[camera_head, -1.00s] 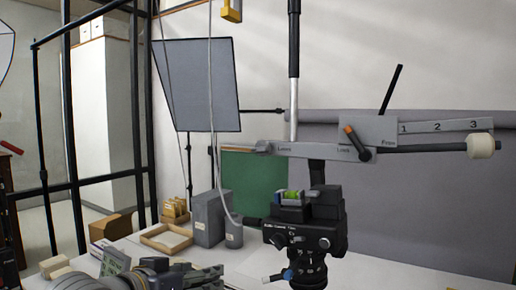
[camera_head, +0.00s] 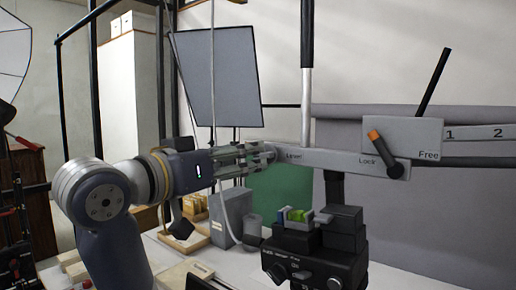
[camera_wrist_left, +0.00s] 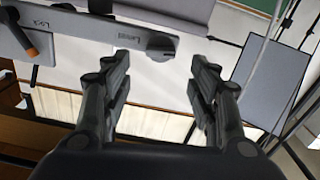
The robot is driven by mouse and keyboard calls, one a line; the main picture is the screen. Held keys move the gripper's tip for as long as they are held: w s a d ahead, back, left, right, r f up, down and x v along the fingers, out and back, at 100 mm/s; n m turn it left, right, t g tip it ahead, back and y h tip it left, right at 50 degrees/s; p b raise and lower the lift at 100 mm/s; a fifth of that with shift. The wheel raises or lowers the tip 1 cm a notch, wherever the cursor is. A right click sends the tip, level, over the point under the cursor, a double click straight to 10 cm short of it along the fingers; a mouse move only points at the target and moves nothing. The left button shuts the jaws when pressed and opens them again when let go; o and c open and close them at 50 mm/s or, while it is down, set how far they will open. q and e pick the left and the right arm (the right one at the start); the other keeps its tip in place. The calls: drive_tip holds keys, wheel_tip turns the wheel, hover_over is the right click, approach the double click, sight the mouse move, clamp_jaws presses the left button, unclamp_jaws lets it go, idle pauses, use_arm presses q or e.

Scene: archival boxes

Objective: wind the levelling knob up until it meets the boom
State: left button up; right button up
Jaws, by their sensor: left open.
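The grey boom (camera_head: 340,160) runs across the right half of the head view, marked Level, Lock and Free. In the left wrist view the boom (camera_wrist_left: 85,33) appears upside down. My left gripper (camera_head: 266,156) reaches in from the left at that end and hides most of the knob in the head view. In the wrist view the open left gripper (camera_wrist_left: 160,64) has a finger on each side of the knob, with clear gaps. The knob's contact with the boom cannot be made out.
An orange-tipped lever (camera_head: 380,145) sits on the boom's Lock/Free plate. A dark column head with a green spirit level (camera_head: 295,215) stands just below. A grey panel (camera_head: 217,75) hangs behind. A grey box (camera_head: 230,215) and wooden trays are on the table below my arm.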

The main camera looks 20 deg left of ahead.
sight(261, 154)
use_arm(q)
drive_tip(key=x, duration=0.4)
drive_tip(key=shift+w+d+f+p, duration=0.1)
drive_tip(key=shift+w+f+p, duration=0.05)
drive_tip(key=shift+p, duration=0.25)
drive_tip(key=shift+x, duration=1.05)
drive_tip(key=shift+c, duration=1.3)
drive_tip(key=c, duration=0.8)
use_arm(e)
drive_tip(key=shift+w+d+r, duration=0.15)
drive_tip(key=shift+w+r, duration=0.7)
